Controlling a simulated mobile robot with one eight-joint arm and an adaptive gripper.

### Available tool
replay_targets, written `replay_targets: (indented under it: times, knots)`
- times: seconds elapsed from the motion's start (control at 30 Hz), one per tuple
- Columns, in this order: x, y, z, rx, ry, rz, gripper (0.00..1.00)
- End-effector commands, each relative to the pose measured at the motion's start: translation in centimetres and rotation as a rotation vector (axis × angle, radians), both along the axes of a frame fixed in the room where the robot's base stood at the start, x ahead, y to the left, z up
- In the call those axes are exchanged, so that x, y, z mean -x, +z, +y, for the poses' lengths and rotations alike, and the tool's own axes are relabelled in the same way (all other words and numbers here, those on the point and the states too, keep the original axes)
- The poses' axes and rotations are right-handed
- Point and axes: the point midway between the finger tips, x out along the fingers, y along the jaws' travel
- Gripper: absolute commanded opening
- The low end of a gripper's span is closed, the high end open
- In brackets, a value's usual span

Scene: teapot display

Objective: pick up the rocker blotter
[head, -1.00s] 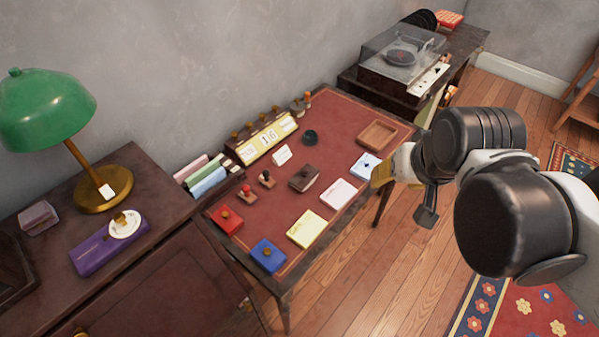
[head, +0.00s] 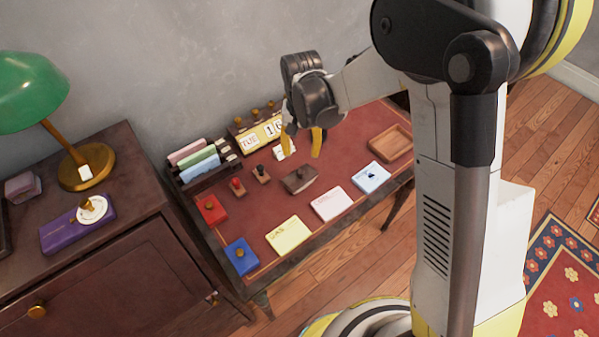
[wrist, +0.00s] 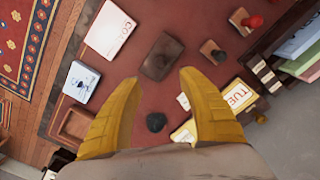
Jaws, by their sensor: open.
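The rocker blotter (head: 298,180) is a dark brown block with a small knob on top. It sits on the red desk top, between the small stamps and the pink card. In the wrist view the blotter (wrist: 162,57) shows from above, just beyond the gap between my fingertips. My gripper (head: 303,147) is open and empty, its yellow fingers pointing down above the desk behind the blotter. In the wrist view my gripper (wrist: 158,83) has its two fingers spread wide. They look apart from the blotter.
Two small stamps (head: 237,187) (head: 261,174) stand left of the blotter. A wooden tray (head: 391,143) is at the right. The calendar (head: 257,138) stands near the wall.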

Motion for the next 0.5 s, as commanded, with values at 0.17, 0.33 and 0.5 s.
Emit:
replay_targets:
  times: [0.17, 0.33, 0.5]
  knots:
    - [0.0, -3.3, 0.0, 0.000, 0.000, -0.001, 0.48]
    - [0.0, -4.9, 0.0, -0.001, 0.000, -0.002, 0.48]
    - [0.2, -7.0, 0.2, -0.001, 0.001, -0.002, 0.48]
